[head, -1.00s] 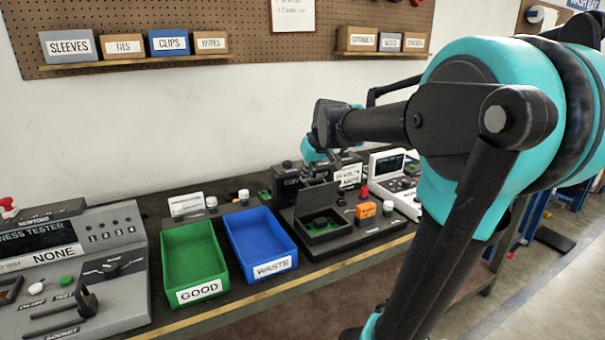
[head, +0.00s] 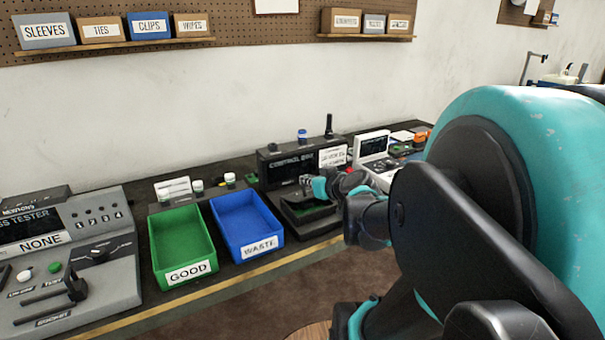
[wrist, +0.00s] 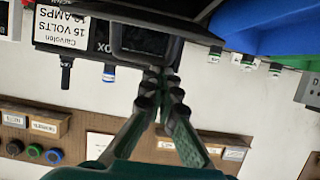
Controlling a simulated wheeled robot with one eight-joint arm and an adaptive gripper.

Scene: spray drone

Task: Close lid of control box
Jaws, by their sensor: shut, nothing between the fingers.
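The control box (head: 285,172) is dark, with an upright lettered panel behind a low compartment, beyond the blue waste bin. A little green shows inside the compartment (head: 302,212); my arm covers part of it. My gripper (head: 310,184) is just above the compartment, in front of the panel. In the wrist view, which is upside down, the shut fingertips (wrist: 160,74) are close to the edge of a dark frame (wrist: 146,52), which looks like the lid. I cannot tell whether they touch it. The lid's exact tilt is hidden. Nothing is held.
A green GOOD bin (head: 182,245) and a blue WASTE bin (head: 247,226) stand left of the box. A grey tester (head: 75,250) is at far left. A white device (head: 374,160) stands to the right. Small bottles line the back. Shelf boxes hang above on the pegboard.

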